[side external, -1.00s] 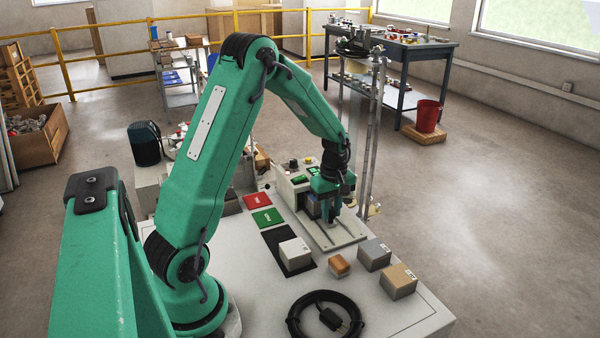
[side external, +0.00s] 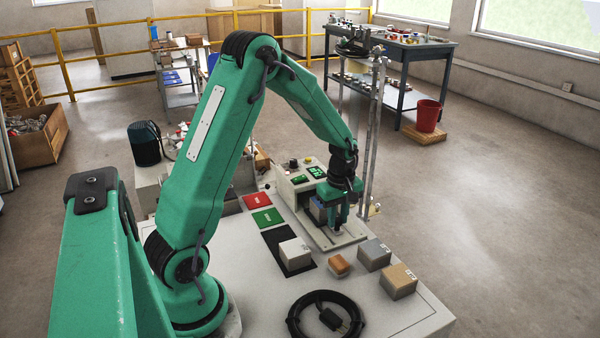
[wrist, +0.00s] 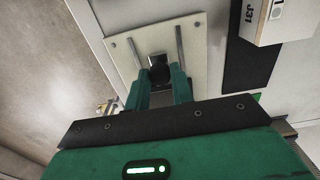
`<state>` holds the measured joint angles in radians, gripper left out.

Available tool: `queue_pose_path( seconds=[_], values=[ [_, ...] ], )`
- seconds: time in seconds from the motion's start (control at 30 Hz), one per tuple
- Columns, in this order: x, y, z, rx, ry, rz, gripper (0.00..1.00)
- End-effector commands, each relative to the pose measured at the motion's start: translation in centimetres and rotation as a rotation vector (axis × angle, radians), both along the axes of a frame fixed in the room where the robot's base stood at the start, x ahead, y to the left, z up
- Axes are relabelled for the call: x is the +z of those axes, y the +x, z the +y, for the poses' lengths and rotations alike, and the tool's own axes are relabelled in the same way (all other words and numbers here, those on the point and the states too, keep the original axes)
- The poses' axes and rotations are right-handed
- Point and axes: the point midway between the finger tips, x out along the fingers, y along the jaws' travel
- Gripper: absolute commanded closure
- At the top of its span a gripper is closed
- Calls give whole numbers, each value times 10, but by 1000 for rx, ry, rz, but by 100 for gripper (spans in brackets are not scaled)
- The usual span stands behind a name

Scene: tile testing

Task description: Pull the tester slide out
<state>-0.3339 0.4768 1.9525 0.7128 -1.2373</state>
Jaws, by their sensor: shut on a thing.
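The tester (side external: 288,186) is a pale box with green displays on a light base plate (side external: 353,238) at the table's far side. In the wrist view, the plate (wrist: 192,24) carries two metal rails. My gripper (side external: 338,226) reaches down over the plate. In the wrist view, my gripper (wrist: 160,78) is shut on a small dark handle (wrist: 159,62) between the rails, which I take for the slide's handle. A grey-blue block (side external: 317,210) sits just left of my fingers by the tester. Most of the slide is hidden behind my gripper.
A white-grey block (side external: 295,254) stands on a black mat (side external: 274,238). An orange block (side external: 339,265), a grey block (side external: 374,254) and a tan block (side external: 398,281) stand in front. Red (side external: 256,201) and green (side external: 267,217) pads and a coiled black cable (side external: 298,314) lie on the table.

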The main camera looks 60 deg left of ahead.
Motion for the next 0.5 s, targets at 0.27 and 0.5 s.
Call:
queue_pose_path(
  seconds=[0.27, 0.5],
  values=[
    [1, 0, -10, -1, 0, -1, 93],
    [1, 0, -18, -1, 0, -1, 93]
  ],
)
